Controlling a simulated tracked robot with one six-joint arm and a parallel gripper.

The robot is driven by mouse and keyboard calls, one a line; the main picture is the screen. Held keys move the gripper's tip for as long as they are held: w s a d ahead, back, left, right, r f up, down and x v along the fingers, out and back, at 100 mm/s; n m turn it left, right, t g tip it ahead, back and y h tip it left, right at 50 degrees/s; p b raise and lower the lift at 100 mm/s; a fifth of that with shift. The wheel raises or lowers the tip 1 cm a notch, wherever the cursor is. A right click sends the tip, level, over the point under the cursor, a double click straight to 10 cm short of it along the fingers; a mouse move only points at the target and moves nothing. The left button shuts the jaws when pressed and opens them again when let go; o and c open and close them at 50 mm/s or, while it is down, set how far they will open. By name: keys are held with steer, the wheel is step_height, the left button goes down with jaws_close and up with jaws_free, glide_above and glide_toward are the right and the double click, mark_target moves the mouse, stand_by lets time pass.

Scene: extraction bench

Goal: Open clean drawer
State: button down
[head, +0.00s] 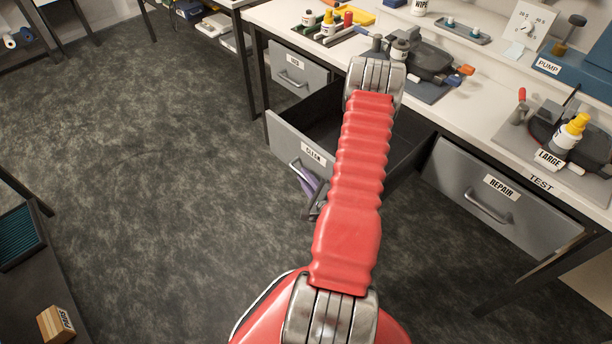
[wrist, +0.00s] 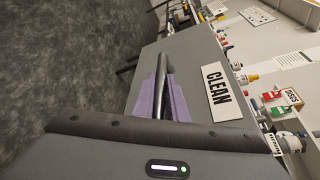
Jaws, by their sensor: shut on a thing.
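The clean drawer (head: 283,137) is pulled out from under the bench, its grey front labelled CLEAN. Its dark inside shows behind the front, partly hidden by my red arm; the visible part looks empty. My gripper (head: 308,184) is at the drawer's bar handle (head: 297,172), with its purple fingers on the bar. In the wrist view the purple fingers (wrist: 162,100) lie on both sides of the dark handle (wrist: 165,75), shut on it. The CLEAN label (wrist: 217,92) is just right of the handle there.
Another labelled drawer (head: 292,75) further back and the REPAIR drawer (head: 490,200) at right are shut. The white bench top (head: 462,128) carries bottles, tools and devices. A low dark surface with a PADS block (head: 56,324) is at lower left. The floor left of the drawer is clear.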

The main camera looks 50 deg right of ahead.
steer(key=shift+f, duration=0.15)
steer(key=c, duration=1.8)
jaws_free()
steer(key=shift+o, duration=0.2)
